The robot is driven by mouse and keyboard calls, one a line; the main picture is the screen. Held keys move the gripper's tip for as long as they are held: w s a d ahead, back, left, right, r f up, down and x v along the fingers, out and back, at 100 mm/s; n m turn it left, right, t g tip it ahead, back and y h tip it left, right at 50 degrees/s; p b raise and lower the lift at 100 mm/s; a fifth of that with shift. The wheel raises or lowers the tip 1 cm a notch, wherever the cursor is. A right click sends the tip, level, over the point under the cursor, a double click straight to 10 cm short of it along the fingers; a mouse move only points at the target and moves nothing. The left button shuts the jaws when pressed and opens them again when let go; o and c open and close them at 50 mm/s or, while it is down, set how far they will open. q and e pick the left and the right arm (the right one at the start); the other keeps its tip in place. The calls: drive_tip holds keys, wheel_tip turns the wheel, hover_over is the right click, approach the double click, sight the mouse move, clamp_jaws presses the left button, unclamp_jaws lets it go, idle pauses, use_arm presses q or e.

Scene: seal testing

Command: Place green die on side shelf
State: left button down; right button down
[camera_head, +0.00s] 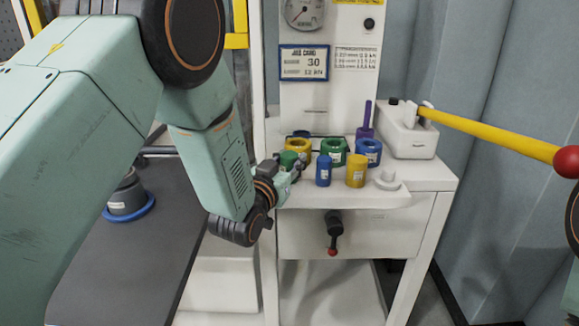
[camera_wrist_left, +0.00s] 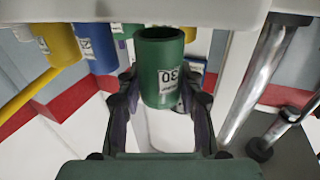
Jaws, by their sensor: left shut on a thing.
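The green die (camera_wrist_left: 160,85) is a green cylinder with a white label that reads upside down in the left wrist view. My left gripper (camera_wrist_left: 160,105) is shut on it, with a finger on each side. In the head view my left gripper (camera_head: 287,168) is at the left front edge of the white shelf (camera_head: 330,196), and the top of the green die (camera_head: 288,158) shows in it. The fingers partly hide the die there, and I cannot tell whether it touches the shelf. My right gripper is not in view.
On the shelf stand yellow (camera_head: 298,146), green (camera_head: 333,152) and blue (camera_head: 368,152) rings, a blue cylinder (camera_head: 323,170) and a yellow cylinder (camera_head: 355,171). A yellow lever (camera_head: 490,132) with a red knob reaches right. A dark table (camera_head: 130,265) is at the left.

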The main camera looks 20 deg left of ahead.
sight(284, 169)
use_arm(q)
drive_tip(key=shift+a+f, duration=0.15)
drive_tip(key=shift+f, duration=0.3)
drive_tip(key=shift+w+a+f, duration=0.1)
drive_tip(key=shift+w+f, duration=0.1)
drive_tip(key=shift+w, duration=0.2)
drive_tip(key=c, duration=1.2)
unclamp_jaws()
drive_tip(key=o, duration=0.3)
drive_tip(key=shift+s+r, duration=0.2)
drive_tip(key=shift+s, duration=0.15)
drive_tip(key=shift+o, duration=0.2)
drive_tip(key=shift+w+f, duration=0.25)
drive_tip(key=shift+s+a+r+p, duration=0.1)
drive_tip(key=shift+s+a+p, duration=0.15)
drive_tip(key=shift+s, duration=1.7)
drive_tip(key=shift+s+a+r+p, duration=0.1)
drive_tip(key=shift+s+p, duration=0.1)
drive_tip(key=shift+s, duration=1.7)
drive_tip(key=shift+f, duration=0.1)
